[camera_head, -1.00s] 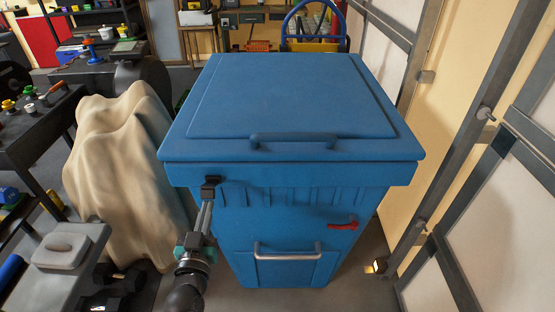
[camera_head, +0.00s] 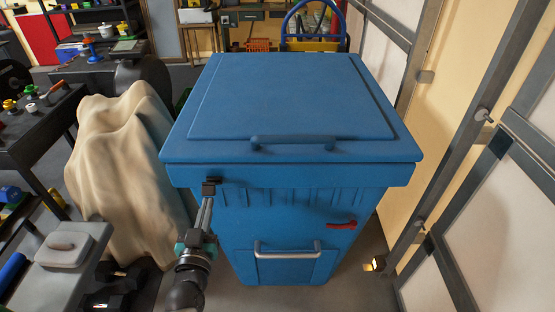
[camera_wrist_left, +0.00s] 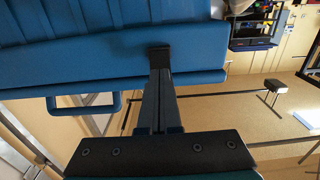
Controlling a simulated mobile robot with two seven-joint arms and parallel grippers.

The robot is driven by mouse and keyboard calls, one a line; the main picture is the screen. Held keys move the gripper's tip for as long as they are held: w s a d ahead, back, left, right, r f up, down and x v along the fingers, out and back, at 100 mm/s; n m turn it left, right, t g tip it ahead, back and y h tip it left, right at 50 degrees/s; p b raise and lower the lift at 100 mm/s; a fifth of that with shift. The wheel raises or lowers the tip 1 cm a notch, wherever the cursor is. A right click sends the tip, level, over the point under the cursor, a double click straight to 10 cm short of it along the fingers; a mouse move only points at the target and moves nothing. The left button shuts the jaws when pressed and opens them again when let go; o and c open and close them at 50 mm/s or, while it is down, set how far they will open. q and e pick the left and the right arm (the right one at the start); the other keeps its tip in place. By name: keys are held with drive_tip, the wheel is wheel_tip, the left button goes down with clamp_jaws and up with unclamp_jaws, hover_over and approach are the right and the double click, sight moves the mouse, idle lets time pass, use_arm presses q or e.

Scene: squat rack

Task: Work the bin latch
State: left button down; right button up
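The blue bin (camera_head: 300,200) stands in the middle of the head view with its lid (camera_head: 290,100) down. A small red latch handle (camera_head: 341,225) lies roughly level on the right side of the bin's front. My left gripper (camera_head: 209,188) is at the front-left of the bin, just below the lid's rim and far left of the red latch. Its fingers look closed together, with nothing seen between them. In the left wrist view the black fingertips (camera_wrist_left: 159,55) overlap the lid's edge (camera_wrist_left: 110,55); contact cannot be told. My right gripper is not in view.
A grey bar handle (camera_head: 287,250) sits low on the bin's front. A draped beige cloth shape (camera_head: 120,180) stands close on the left. A metal-framed wall (camera_head: 430,200) bounds the right. A grey box (camera_head: 60,260) is at lower left.

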use_arm(q)
drive_tip(key=shift+r, duration=0.1)
drive_tip(key=s+p, duration=0.3)
drive_tip(key=s, duration=0.4)
drive_tip(key=shift+f, duration=0.25)
idle(0.6)
drive_tip(key=shift+a+f, duration=0.1)
drive_tip(key=s+f+m+g+h+b, duration=0.15)
drive_tip(key=s+f+g, duration=0.35)
drive_tip(key=f, duration=0.8)
drive_tip(key=s+f+g+y+b, duration=0.1)
drive_tip(key=s+f+g+b, duration=0.15)
drive_tip(key=s+f, duration=0.8)
drive_tip(key=s+a+f+g+y+b, duration=0.1)
drive_tip(key=s+a+f+g+b, duration=0.2)
drive_tip(key=s+f+g, duration=0.6)
drive_tip(key=s+a+f, duration=0.1)
drive_tip(key=s+f, duration=0.9)
drive_tip(key=s, duration=0.2)
drive_tip(key=shift+s, duration=0.3)
